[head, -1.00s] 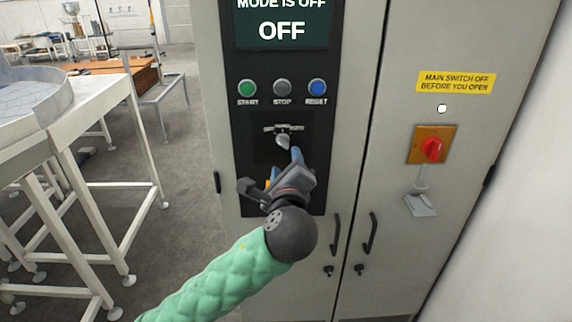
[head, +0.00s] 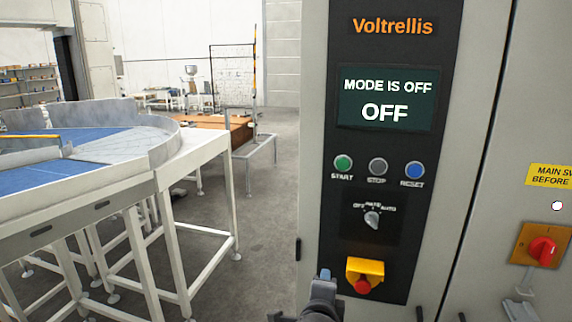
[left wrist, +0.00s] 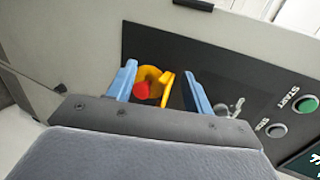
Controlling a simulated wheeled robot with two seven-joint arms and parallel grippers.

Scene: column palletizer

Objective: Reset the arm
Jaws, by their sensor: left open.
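My left gripper (head: 322,285) shows at the bottom of the head view, below and left of the yellow-framed red button (head: 364,275). In the left wrist view its two blue fingers (left wrist: 158,85) are apart, with the red button (left wrist: 142,91) and its yellow guard showing between them; nothing is held. I cannot tell how far the fingertips are from the panel. The selector knob (head: 372,219) is clear of the gripper in the head view. My right gripper is in neither view.
The cabinet's black panel has a screen (head: 386,99) reading "MODE IS OFF", and green START (head: 343,163), grey STOP (head: 377,167) and blue RESET (head: 412,170) buttons. A red rotary switch (head: 541,250) is at right. A conveyor (head: 190,160) stands at left.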

